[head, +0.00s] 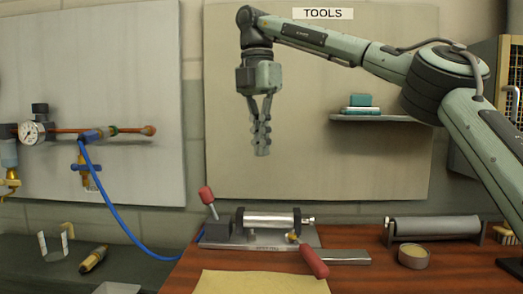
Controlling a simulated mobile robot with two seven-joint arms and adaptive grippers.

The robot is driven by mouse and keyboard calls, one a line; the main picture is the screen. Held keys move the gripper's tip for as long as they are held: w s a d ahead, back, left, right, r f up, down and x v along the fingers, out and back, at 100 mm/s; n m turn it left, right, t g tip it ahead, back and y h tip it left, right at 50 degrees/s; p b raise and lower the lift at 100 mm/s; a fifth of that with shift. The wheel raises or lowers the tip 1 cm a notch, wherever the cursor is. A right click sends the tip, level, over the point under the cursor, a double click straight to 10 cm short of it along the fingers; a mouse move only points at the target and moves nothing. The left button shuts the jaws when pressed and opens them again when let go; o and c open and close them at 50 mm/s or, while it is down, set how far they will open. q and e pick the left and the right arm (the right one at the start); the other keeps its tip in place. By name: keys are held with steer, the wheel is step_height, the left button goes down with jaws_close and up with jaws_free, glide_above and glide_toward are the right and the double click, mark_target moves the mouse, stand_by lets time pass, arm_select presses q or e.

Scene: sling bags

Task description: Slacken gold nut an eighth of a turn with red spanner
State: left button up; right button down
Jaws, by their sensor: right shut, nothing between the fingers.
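My right gripper (262,150) hangs in the air above the bench in front of the back board, fingers pointing down, shut and empty. Below it a metal cylinder (268,220) lies in a fixture with a grey base plate (230,240). A small gold piece (292,236), seemingly the gold nut, shows at the front right of the fixture. A thick red handle (314,262), seemingly the red spanner's, slants from beside it toward the front right. Whether its jaw sits around the nut is too small to tell. My left gripper is not in view.
A red-knobbed lever (207,196) stands up at the fixture's left. A yellow cloth (255,283) lies in front. A grey roller (435,226) and a round tin (413,256) are at the right. A blue hose (118,215) curves down to the bench's left edge.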

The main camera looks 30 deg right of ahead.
steer(key=shift+r, duration=1.3)
steer(key=c, duration=2.3)
jaws_free()
